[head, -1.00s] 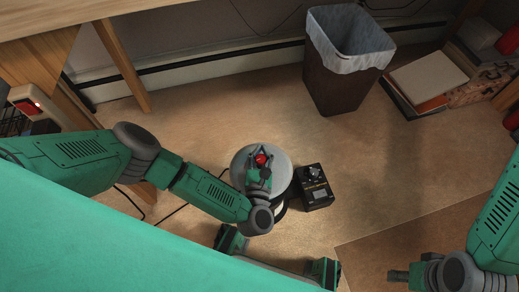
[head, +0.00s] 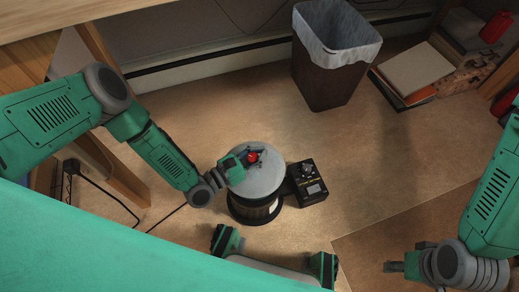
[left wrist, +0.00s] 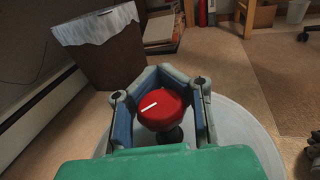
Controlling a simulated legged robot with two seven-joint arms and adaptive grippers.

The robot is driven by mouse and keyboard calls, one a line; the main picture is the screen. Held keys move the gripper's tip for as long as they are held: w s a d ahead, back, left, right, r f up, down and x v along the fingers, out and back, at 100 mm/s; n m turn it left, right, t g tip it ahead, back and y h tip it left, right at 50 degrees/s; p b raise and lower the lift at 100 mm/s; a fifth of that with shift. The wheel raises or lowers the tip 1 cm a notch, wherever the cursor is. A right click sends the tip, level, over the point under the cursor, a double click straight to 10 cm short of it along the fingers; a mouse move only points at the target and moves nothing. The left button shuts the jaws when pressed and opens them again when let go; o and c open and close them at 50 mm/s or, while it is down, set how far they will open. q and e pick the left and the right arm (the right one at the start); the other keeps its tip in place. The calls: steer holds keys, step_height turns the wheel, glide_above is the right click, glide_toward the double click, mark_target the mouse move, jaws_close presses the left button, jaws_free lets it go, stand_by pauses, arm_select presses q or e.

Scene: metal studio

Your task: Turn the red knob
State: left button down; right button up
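The red knob (head: 253,157) stands on top of a round, pale grey drum-like base (head: 262,182) on the floor. In the left wrist view the knob (left wrist: 163,108) has a white line on its top and a dark stem below. My left gripper (head: 258,152) reaches it from the left in the head view. Its fingers (left wrist: 160,72) bend around both sides of the knob, and their tips come together beyond it. Slim gaps seem to show beside the knob. My right gripper (head: 392,266) is at the lower right, away from the knob; its opening is unclear.
A black box with a dial (head: 307,182) stands close to the right of the base. A lined waste bin (head: 330,75) is farther back. Books (head: 413,72) lie at the upper right. Floor around the base is otherwise open.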

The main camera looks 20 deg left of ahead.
arm_select(q)
steer(key=shift+s+d+f+m+g+h, duration=0.1)
steer(key=shift+s+m+g+h, duration=0.1)
steer(key=shift+m+g+h, duration=0.55)
steer(key=shift+s+d+m+g+h, duration=0.1)
steer(key=shift+s+m+g+h, duration=0.15)
steer(key=shift+m+g+h, duration=0.45)
steer(key=shift+s+d+f+m+g+h, duration=0.15)
steer(key=shift+m+g+h, duration=0.3)
steer(key=shift+g, duration=0.5)
steer(key=shift+s+a+r, duration=0.1)
steer(key=shift+a, duration=0.05)
steer(key=c, duration=1.4)
jaws_free()
steer(key=shift+o, duration=0.2)
steer(key=shift+a+r, duration=0.1)
steer(key=shift+w, duration=0.25)
